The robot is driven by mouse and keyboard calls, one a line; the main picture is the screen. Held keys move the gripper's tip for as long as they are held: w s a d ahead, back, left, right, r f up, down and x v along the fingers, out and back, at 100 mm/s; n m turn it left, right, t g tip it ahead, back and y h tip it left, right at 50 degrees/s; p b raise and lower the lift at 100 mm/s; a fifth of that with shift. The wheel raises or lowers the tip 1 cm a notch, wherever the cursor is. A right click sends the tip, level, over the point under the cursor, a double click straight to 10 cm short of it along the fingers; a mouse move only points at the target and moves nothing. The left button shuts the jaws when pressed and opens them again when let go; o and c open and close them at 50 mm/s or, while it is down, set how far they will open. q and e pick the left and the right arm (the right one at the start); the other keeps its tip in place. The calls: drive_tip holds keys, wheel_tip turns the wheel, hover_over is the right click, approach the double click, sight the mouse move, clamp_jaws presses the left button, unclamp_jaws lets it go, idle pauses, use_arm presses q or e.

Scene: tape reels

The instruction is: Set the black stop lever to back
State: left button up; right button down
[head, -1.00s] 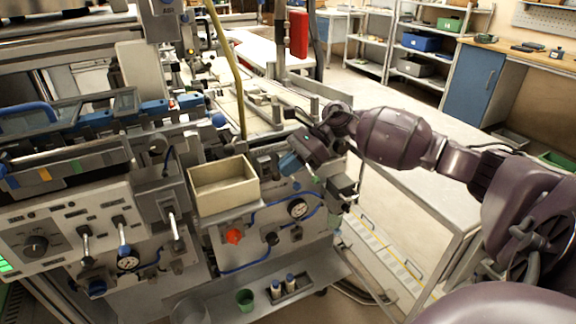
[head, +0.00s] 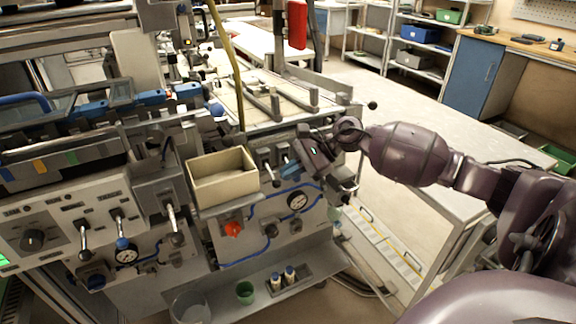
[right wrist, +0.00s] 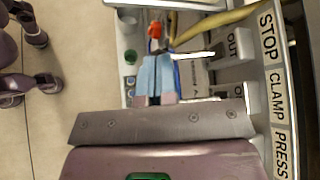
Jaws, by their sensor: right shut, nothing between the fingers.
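My right gripper (head: 288,170) is at the front of the machine, just right of the tan box. Its blue fingers also show in the right wrist view (right wrist: 155,80), shut together with nothing between them. In that view the word STOP stands at the top of a label strip (right wrist: 268,35), above CLAMP and PRESS. Beside it a bright metal lever rod (right wrist: 195,54) runs to a grey block marked OUT, close to the fingertips; I cannot tell whether they touch. In the head view a small lever with a dark knob (head: 277,183) is left of the fingers. My left gripper is not in view.
The open tan box (head: 222,190) stands left of my right gripper. A yellow hose (head: 228,60) hangs above it. A grey table (head: 430,140) lies behind my right arm.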

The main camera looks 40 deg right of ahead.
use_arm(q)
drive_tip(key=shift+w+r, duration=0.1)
use_arm(e)
drive_tip(key=shift+r, duration=0.2)
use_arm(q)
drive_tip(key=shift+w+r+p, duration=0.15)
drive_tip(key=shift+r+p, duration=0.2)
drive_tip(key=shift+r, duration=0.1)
use_arm(e)
drive_tip(key=shift+r, duration=0.7)
